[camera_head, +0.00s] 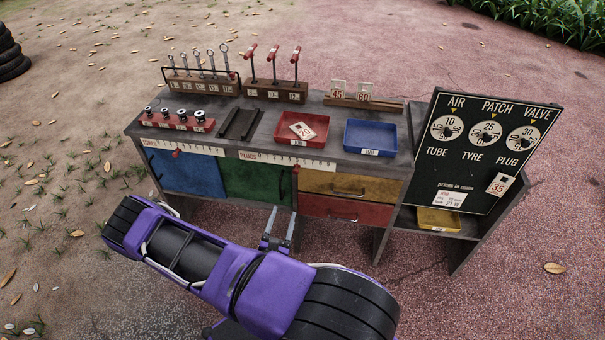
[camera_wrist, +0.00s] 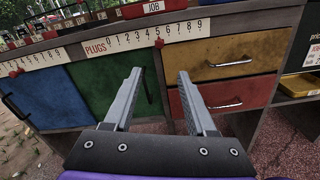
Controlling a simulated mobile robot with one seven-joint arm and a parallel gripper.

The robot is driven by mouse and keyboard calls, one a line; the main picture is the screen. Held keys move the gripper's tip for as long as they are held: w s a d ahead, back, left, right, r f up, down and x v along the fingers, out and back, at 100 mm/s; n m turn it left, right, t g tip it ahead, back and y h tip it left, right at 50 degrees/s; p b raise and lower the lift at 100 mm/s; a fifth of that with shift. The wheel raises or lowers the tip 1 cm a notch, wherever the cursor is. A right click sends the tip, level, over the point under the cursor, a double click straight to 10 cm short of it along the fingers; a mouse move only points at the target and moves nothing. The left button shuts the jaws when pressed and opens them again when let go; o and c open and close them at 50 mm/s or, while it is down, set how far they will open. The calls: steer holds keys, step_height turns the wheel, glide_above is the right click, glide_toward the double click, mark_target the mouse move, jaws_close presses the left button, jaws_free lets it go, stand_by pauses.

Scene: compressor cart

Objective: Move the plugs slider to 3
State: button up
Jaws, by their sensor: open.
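The plugs slider is a small red knob (camera_head: 296,168) on the white PLUGS scale (camera_head: 260,157) along the bench's front edge. In the wrist view the knob (camera_wrist: 159,43) stands at about the 5 mark, and the scale (camera_wrist: 122,42) runs from 0 to 9. The 3 mark lies a little left of the knob. My gripper (camera_head: 282,212) is open and empty, in front of and below the scale. In the wrist view the gripper (camera_wrist: 160,72) has the knob above the gap between its fingertips, apart from both.
A second scale with its own red knob (camera_head: 177,153) is to the left. Below are a blue door (camera_head: 186,172), a green door (camera_head: 256,181) with a dark handle, and yellow (camera_head: 335,184) and red drawers (camera_head: 350,209) with protruding handles. Trays and tools stand on the bench top.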

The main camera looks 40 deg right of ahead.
mark_target(295, 173)
steer(key=b+x, duration=0.2)
steer(key=x, duration=1.5)
steer(key=shift+r, duration=0.1)
steer(key=shift+c, duration=0.3)
jaws_close()
stand_by(0.5)
